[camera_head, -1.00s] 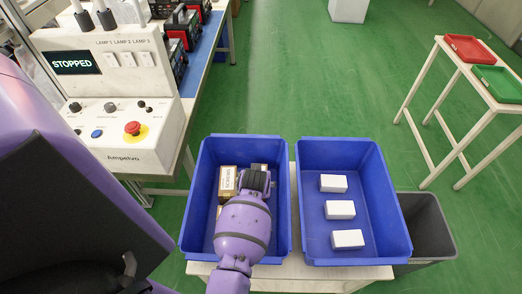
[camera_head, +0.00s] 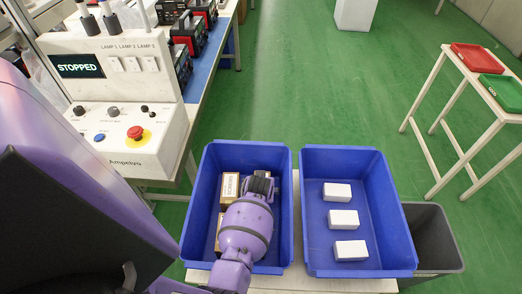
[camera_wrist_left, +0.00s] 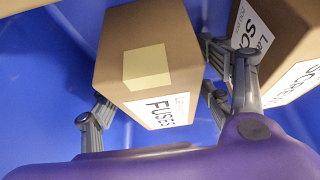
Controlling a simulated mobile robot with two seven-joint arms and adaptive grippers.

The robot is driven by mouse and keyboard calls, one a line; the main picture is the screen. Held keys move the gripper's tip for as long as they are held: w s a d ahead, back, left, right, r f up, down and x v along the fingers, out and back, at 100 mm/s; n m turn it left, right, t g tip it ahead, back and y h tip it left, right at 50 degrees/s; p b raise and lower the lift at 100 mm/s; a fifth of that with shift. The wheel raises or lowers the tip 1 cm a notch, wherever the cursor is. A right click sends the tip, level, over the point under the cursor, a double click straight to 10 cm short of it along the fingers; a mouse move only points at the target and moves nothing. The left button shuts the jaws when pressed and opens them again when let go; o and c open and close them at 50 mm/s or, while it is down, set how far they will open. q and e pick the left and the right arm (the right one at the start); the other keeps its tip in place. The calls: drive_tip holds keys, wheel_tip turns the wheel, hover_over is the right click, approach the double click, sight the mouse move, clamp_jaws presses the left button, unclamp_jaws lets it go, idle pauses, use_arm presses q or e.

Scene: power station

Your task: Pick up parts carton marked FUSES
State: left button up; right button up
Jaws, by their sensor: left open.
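In the left wrist view, a brown carton marked FUSES (camera_wrist_left: 172,62) with a pale yellow patch stands in a blue bin. My left gripper (camera_wrist_left: 165,105) is open, with fingers on both sides of this carton; I cannot tell whether they touch it. In the head view, my left gripper (camera_head: 262,184) reaches down into the left blue bin (camera_head: 201,205) and hides most of the FUSES carton. A second carton, its label partly readable as SCREWS (camera_head: 229,188), is beside it, close to the right-hand fingers in the wrist view (camera_wrist_left: 283,40). My right gripper is not in view.
Another carton (camera_head: 218,232) is partly hidden in the left bin. The right blue bin (camera_head: 385,245) holds three white boxes (camera_head: 343,220). A grey bin (camera_head: 435,240) stands right of it. A control panel (camera_head: 125,140) with a red button is at left. Green floor lies open behind.

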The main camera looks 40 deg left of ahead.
use_arm(q)
drive_tip(key=shift+f, duration=0.15)
drive_tip(key=shift+s+d, duration=0.1)
drive_tip(key=shift+d, duration=0.05)
drive_tip(key=c, duration=1.6)
